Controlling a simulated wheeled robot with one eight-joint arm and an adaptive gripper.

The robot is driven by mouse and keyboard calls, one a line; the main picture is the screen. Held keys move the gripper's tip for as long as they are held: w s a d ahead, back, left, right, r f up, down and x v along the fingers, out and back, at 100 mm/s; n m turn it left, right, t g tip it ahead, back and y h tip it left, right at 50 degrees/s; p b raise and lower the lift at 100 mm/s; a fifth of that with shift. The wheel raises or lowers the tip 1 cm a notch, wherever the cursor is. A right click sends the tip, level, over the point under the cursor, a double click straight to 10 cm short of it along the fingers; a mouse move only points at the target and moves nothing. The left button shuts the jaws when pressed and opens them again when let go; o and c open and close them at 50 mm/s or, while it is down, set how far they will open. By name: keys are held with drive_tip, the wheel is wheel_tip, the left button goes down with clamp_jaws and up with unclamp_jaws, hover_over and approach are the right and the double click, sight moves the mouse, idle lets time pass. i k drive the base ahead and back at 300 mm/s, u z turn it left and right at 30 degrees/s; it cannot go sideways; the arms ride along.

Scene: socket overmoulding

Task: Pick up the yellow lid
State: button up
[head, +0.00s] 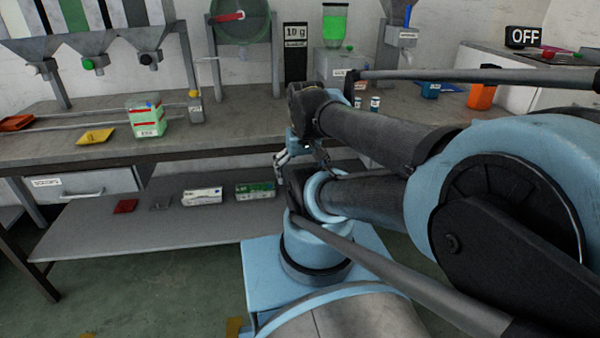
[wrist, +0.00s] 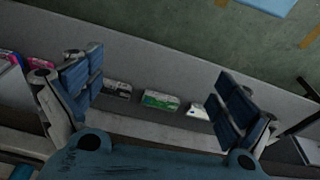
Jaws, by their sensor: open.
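The yellow lid (head: 95,136) appears to be the flat yellow piece lying on the workbench top at the left in the head view. I cannot make it out in the wrist view. My gripper (head: 297,156) is by the bench's front edge, well to the right of the lid and apart from it, partly hidden by my arm. In the wrist view my gripper (wrist: 158,92) has its blue-padded fingers wide apart, with nothing held between them.
A green-and-white container (head: 147,118) with red bands stands right of the lid. An orange-red tray (head: 16,122) lies left. Below the bench top (head: 245,125), a lower shelf (head: 100,235) holds boxes, including a green-and-white box (wrist: 160,100). An orange bottle (head: 481,96) stands far right.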

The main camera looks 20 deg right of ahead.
sight(94, 136)
drive_tip(key=u, duration=1.3)
drive_tip(key=k, duration=0.5)
drive_tip(key=u, duration=0.05)
drive_tip(key=i, duration=0.5)
drive_tip(key=z, duration=0.3)
